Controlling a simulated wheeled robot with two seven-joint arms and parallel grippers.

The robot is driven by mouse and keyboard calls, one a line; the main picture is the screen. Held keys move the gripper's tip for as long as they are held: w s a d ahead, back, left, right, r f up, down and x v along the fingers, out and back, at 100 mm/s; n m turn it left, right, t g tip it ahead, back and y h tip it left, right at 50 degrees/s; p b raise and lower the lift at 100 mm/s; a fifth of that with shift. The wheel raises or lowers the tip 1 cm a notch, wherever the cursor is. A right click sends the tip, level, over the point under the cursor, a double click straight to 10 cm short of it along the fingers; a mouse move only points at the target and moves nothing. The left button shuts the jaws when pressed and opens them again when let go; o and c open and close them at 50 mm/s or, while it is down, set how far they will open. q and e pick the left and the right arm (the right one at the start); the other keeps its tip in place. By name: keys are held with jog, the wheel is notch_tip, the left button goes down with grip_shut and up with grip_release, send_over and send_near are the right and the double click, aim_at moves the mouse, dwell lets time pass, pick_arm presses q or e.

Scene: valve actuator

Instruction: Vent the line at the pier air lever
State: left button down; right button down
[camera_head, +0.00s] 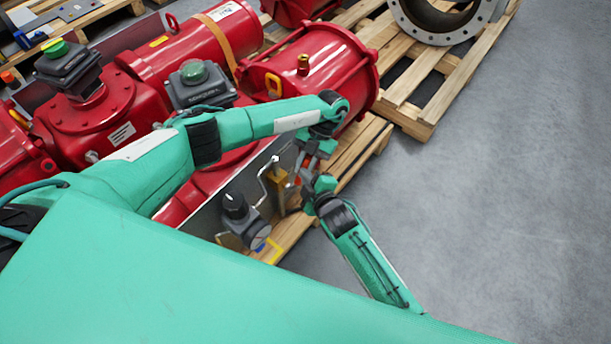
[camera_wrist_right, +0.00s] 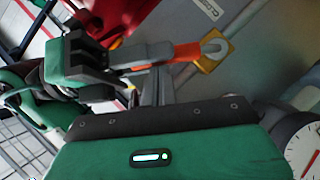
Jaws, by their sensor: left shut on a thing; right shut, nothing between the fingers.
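The air lever has an orange-red handle (camera_wrist_right: 186,52) on a yellow, brass-coloured valve body with a round pale boss (camera_wrist_right: 215,48), mounted on a grey plate. In the head view the brass-coloured body (camera_head: 281,188) shows at the plate's edge, with a bit of the red handle beside it. My left gripper (camera_head: 303,168) reaches down from above and is shut on the handle's end; it also shows in the right wrist view (camera_wrist_right: 150,60). My right gripper (camera_head: 308,193) is shut and empty, just below the left one; its grey fingers (camera_wrist_right: 163,86) are close to the handle. The grippers partly hide the handle.
A dark regulator (camera_head: 238,210) and bent metal tubing (camera_head: 265,180) sit on the plate. A gauge (camera_wrist_right: 306,150) is at the wrist view's lower right. Red actuator cylinders (camera_head: 325,65) lie on wooden pallets (camera_head: 400,90) behind. Grey floor (camera_head: 490,220) at right is clear.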

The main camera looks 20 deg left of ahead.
pick_arm(q)
jog(key=shift+d+r, duration=0.2)
pick_arm(e)
jog(key=shift+w+d+f+m, duration=0.25)
jog(key=shift+w+d+m, duration=0.1)
jog(key=shift+w, duration=0.15)
pick_arm(q)
jog(key=c, duration=1.4)
grip_release()
jog(key=shift+a, duration=0.1)
jog(key=shift+o, duration=0.5)
jog(key=shift+f, duration=0.15)
jog(key=shift+a, duration=0.1)
pick_arm(e)
jog(key=shift+a, duration=0.2)
jog(key=shift+g, duration=0.3)
